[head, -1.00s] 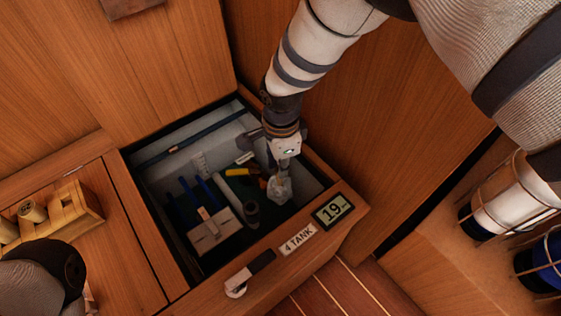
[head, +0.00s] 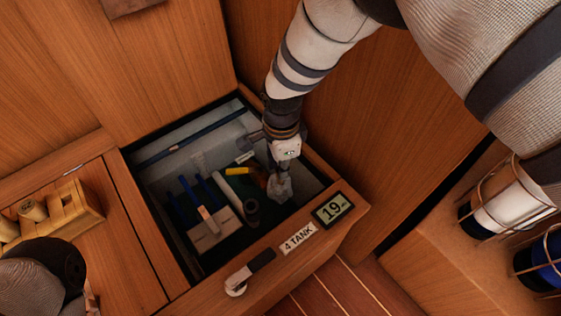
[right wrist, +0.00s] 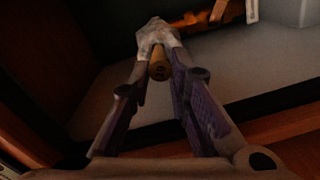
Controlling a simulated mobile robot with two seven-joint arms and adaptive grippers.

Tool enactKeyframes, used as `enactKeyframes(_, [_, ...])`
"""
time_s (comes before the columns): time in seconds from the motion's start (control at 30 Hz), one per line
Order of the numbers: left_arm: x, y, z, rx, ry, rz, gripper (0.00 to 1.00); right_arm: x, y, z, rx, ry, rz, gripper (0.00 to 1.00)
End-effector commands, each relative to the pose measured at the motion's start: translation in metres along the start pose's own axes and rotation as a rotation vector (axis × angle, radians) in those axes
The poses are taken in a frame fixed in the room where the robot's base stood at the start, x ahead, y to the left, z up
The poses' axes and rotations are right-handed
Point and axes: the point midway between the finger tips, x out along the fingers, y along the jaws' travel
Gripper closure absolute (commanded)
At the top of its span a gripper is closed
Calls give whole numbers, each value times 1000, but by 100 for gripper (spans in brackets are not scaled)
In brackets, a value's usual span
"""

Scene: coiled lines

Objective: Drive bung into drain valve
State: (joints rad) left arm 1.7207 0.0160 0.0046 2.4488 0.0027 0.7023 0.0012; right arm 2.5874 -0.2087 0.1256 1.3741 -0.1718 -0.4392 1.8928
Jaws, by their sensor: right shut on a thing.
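My right gripper (head: 279,188) reaches down into an open tank compartment. In the right wrist view, its two fingers (right wrist: 160,60) are shut on a brown wooden bung (right wrist: 159,68), whose round end faces the camera. A pale grey, blurred mass (right wrist: 156,33) surrounds the fingertips and hides the bung's far end. I cannot tell whether the bung touches the drain valve, and I cannot make the valve out. Part of my left arm shows at the lower left of the head view, with its gripper out of view.
The compartment has a wooden front rim (head: 262,268) with a "4 TANK" label (head: 298,238), a "19" display (head: 334,208) and a lever (head: 250,273). Inside are a dark cylinder (head: 252,212), blue bars and a yellow tool. A tray (head: 82,212) with wooden pegs stands left.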

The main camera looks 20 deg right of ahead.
Motion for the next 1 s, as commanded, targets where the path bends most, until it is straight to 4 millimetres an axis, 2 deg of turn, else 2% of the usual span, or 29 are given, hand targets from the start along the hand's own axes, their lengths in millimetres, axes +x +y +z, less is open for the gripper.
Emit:
enactKeyframes(0.77, [6,0,-4,0,-10,0,17,20,1,0,-1,1,1,100])
enactKeyframes(1.0, [6,0,-4,0,-10,0,17,20,1,0,-1,0,0,100])
